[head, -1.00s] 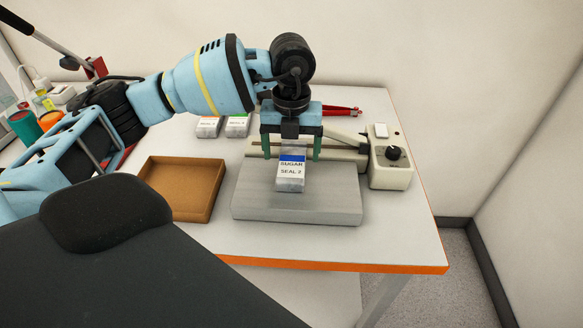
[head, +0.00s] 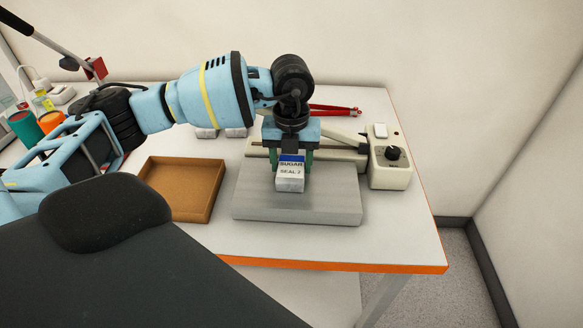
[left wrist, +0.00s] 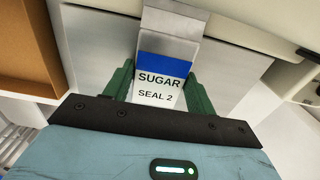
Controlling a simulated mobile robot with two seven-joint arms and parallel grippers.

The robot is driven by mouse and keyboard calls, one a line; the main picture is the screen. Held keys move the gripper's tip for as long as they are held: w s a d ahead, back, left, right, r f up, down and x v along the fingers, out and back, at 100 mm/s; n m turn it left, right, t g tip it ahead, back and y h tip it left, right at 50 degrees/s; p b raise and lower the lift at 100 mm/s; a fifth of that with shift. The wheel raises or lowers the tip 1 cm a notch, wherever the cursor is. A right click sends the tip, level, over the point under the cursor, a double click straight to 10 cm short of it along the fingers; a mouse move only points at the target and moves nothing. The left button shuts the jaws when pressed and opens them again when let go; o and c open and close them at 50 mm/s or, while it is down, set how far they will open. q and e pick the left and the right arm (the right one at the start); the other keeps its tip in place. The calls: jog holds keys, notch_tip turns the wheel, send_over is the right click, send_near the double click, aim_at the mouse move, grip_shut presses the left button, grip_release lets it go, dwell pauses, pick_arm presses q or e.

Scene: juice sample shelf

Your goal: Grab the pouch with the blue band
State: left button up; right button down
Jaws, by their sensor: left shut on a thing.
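The pouch with the blue band (head: 290,178) is white and reads "SUGAR SEAL 2". It is at the grey block's back part, in front of the sealer, and it also shows in the left wrist view (left wrist: 162,82). My left gripper (head: 292,165) is shut on the pouch, with one green finger on each side of it. In the left wrist view the green fingers (left wrist: 160,88) flank the pouch's lower part. Whether the pouch touches the block beneath is hard to tell. My right gripper is not in view.
The grey block (head: 330,205) lies in front of the sealer with a knob (head: 390,170). An open brown tray (head: 180,212) is to the left. Two other pouches (head: 206,133) sit behind, partly hidden by my arm. A red tool (head: 335,109) lies at the back.

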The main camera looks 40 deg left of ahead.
aim_at(292, 164)
pick_arm(q)
jog(key=shift+r, duration=0.15)
jog(key=shift+r, duration=0.6)
notch_tip(292, 164, up, 2)
jog(key=shift+r, duration=0.2)
jog(key=s+d+r, duration=0.1)
jog(key=s+d, duration=0.1)
jog(key=s, duration=1.3)
jog(key=shift+s+d, duration=0.25)
jog(key=shift+s, duration=0.15)
jog(key=shift+r, duration=0.1)
